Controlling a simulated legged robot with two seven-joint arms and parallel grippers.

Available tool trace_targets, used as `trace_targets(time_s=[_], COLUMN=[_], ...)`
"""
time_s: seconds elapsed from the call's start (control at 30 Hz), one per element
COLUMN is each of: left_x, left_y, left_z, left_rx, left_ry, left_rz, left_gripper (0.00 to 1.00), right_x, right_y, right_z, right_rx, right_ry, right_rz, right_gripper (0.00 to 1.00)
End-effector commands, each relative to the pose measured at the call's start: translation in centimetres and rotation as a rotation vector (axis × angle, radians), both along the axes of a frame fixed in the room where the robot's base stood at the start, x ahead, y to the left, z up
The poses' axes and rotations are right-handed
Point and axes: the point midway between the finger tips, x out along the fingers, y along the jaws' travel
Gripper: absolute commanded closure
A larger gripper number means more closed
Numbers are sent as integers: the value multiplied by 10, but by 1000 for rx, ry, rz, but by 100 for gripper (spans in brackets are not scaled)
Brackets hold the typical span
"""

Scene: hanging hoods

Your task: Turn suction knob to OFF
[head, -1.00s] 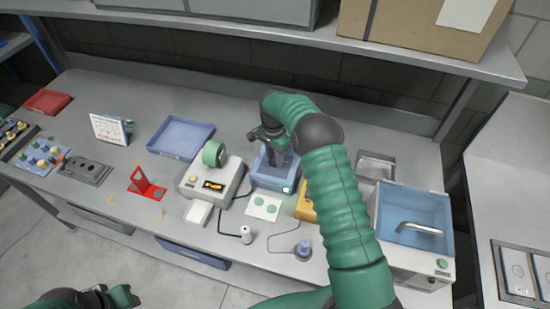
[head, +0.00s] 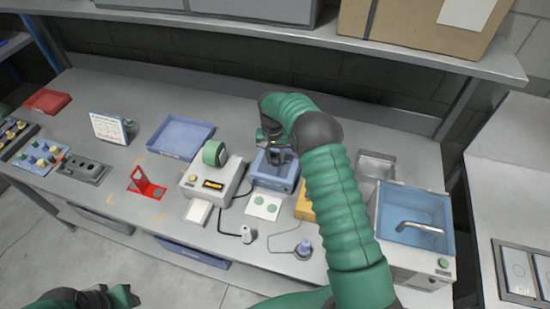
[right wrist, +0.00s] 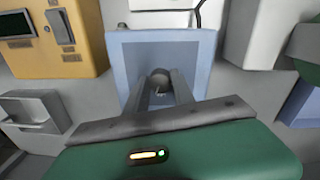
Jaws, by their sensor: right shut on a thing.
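The blue unit (head: 262,183) stands on the bench in the middle of the head view. It fills the centre of the right wrist view (right wrist: 120,62). A small dark rounded knob (right wrist: 160,80) on it sits between the fingertips. My right gripper (head: 274,155) reaches down over the unit, and its fingers (right wrist: 160,92) are shut on the knob. The gripper hides part of the unit, and I cannot read any OFF mark. My left gripper (head: 122,298) is at the bottom left of the head view, away from the bench; its jaws are unclear.
A white device with a green roll (head: 215,152) stands left of the unit. A yellow box (head: 304,208) and a blue basin with a tap (head: 405,215) are to the right. A blue tray (head: 180,137) lies behind left. A shelf overhangs the back.

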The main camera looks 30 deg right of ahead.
Motion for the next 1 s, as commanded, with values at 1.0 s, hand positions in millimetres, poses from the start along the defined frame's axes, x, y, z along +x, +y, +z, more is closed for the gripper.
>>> trace_targets(time_s=[1.0], left_x=[0], left_y=[0], left_z=[4], left_rx=[0], left_ry=[0], left_rz=[0], left_gripper=[64], right_x=[3], right_y=[-3], right_z=[5], right_rx=[-9], right_ry=[-12], right_rz=[961], right_gripper=[100])
